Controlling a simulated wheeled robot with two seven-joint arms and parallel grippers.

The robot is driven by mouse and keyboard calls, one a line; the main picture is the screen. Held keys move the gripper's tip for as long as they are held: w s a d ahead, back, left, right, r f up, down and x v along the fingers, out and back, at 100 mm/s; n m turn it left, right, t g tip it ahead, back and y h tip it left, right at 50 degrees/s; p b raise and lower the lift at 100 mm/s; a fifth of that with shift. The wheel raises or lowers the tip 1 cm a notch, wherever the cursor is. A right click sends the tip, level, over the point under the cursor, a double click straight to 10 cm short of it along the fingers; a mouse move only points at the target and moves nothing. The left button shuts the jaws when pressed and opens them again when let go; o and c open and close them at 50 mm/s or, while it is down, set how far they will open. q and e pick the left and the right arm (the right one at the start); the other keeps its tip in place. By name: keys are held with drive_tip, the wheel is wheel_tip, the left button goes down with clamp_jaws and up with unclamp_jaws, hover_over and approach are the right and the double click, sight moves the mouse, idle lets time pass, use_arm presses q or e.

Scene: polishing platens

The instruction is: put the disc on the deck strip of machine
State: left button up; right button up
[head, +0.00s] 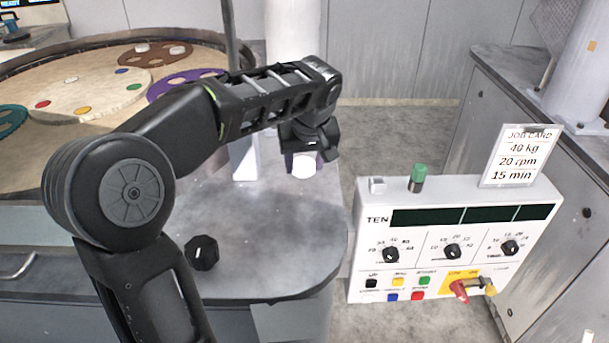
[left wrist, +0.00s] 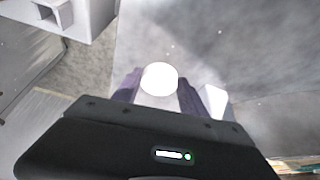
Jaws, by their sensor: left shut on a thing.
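The white disc (head: 304,166) shows as a bright round shape at the tip of my left gripper (head: 303,158). In the left wrist view the disc (left wrist: 160,78) sits between the two dark fingers of the left gripper (left wrist: 158,92), which is shut on it. The gripper points down over the grey deck strip (head: 265,245) of the machine, near its right edge. I cannot tell the exact gap between disc and deck. My right gripper is not in view.
A black knob (head: 202,253) stands on the deck. A white block (head: 245,160) is left of the gripper. The round platen (head: 62,120) with coloured carriers lies behind my left arm. A control panel (head: 450,235) with a job card (head: 520,155) stands at the right. The front deck is largely clear.

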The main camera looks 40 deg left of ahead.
sight(305, 170)
use_arm(q)
drive_tip(key=shift+f, duration=1.85)
drive_tip(key=shift+f, duration=0.1)
drive_tip(key=shift+f, duration=0.15)
drive_tip(key=o, duration=1.5)
drive_tip(key=shift+c, duration=0.2)
drive_tip(key=shift+r, duration=0.2)
drive_tip(key=shift+s+d+r, duration=0.1)
drive_tip(key=shift+d+r, duration=0.05)
drive_tip(key=shift+r, duration=0.4)
drive_tip(key=v, duration=1.1)
